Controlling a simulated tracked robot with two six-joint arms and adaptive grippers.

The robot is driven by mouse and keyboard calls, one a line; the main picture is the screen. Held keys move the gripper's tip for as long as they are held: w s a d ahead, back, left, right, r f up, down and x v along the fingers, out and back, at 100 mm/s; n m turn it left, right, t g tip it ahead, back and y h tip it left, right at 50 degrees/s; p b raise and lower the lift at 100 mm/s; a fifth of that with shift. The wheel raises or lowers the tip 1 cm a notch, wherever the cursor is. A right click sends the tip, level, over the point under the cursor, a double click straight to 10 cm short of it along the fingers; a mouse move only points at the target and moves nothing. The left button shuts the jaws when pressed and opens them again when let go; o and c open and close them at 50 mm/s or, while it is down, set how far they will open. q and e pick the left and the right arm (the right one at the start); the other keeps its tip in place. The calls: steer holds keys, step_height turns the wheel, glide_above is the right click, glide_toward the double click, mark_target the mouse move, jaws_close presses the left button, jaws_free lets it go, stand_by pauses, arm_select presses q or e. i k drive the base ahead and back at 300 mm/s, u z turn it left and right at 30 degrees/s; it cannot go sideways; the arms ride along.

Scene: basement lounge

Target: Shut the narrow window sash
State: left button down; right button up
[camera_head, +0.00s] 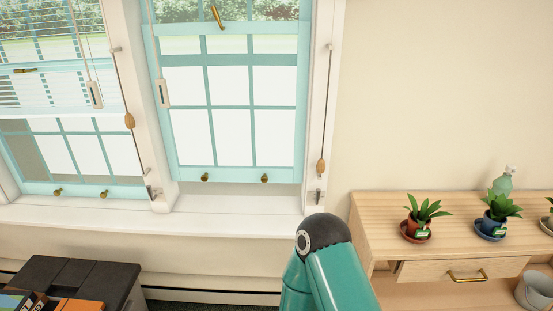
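The narrow window sash (238,176) is the turquoise-framed one in the right window, with several panes and two brass knobs on its bottom rail. A pale band shows between its bottom rail and the white sill (235,223), so the sash looks raised a little. A brass latch (217,16) sits on the rail at its top. A teal link of one of my arms rises at the bottom centre, below the sill and apart from the sash. Neither of my grippers is in view.
A second turquoise window (75,189) with blinds is at left. Cords with wooden pulls (321,166) hang beside the frames. A wooden cabinet (375,207) with potted plants (417,228) stands right. A dark box (87,273) is lower left. The sill is clear.

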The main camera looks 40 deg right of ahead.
mark_target(254, 174)
steer(key=z, duration=0.45)
steer(key=i, duration=1.45)
steer(key=z, duration=1)
steer(key=i, duration=0.6)
steer(key=z, duration=0.2)
steer(key=k, duration=0.95)
steer(key=z, duration=0.2)
steer(key=i, duration=0.95)
steer(key=u, duration=0.1)
